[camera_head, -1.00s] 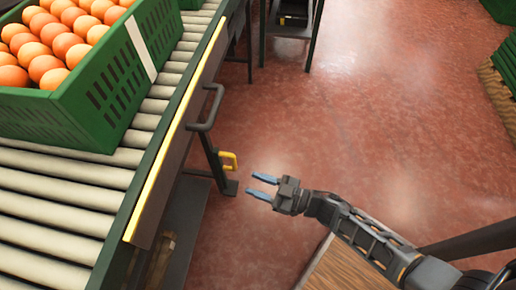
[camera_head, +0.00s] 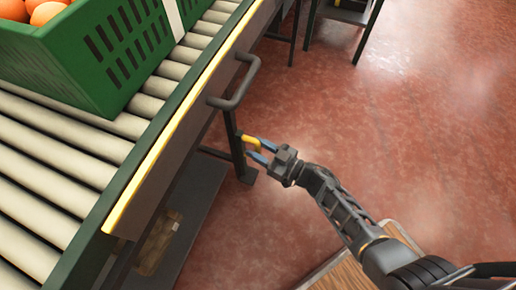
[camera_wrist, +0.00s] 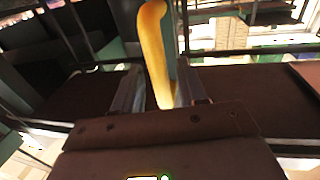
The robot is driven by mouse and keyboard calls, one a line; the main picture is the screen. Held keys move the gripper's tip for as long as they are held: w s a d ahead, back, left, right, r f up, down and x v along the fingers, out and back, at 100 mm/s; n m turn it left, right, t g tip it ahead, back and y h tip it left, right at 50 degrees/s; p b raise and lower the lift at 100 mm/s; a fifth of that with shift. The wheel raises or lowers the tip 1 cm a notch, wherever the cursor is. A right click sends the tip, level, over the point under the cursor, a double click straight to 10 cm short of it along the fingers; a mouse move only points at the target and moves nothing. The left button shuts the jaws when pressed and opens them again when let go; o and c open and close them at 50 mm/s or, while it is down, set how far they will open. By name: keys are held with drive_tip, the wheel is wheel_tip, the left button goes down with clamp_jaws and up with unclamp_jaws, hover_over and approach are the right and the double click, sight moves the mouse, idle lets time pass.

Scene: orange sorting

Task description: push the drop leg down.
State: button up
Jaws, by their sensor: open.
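A yellow handle (camera_head: 250,140) sticks out from a dark upright leg (camera_head: 235,150) under the side of the roller conveyor. The leg's foot rests on or close to the floor; I cannot tell which. My gripper (camera_head: 261,151) is at the yellow handle, coming from the right, with its blue-grey fingers open. In the wrist view, the yellow handle (camera_wrist: 153,50) rises between the two fingers of my gripper (camera_wrist: 158,85), with a gap visible beside it. The handle's lower end is hidden behind the gripper body.
A dark bar handle (camera_head: 238,88) juts from the conveyor's side rail above the yellow handle. A green crate (camera_head: 120,45) with oranges stands on the rollers (camera_head: 40,180). A low shelf with a box (camera_head: 160,240) lies under the conveyor. Red floor is free to the right.

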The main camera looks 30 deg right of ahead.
drive_tip(key=shift+w+a, duration=0.1)
drive_tip(key=shift+w, duration=0.1)
clamp_jaws()
idle(0.3)
drive_tip(key=shift+s, duration=0.1)
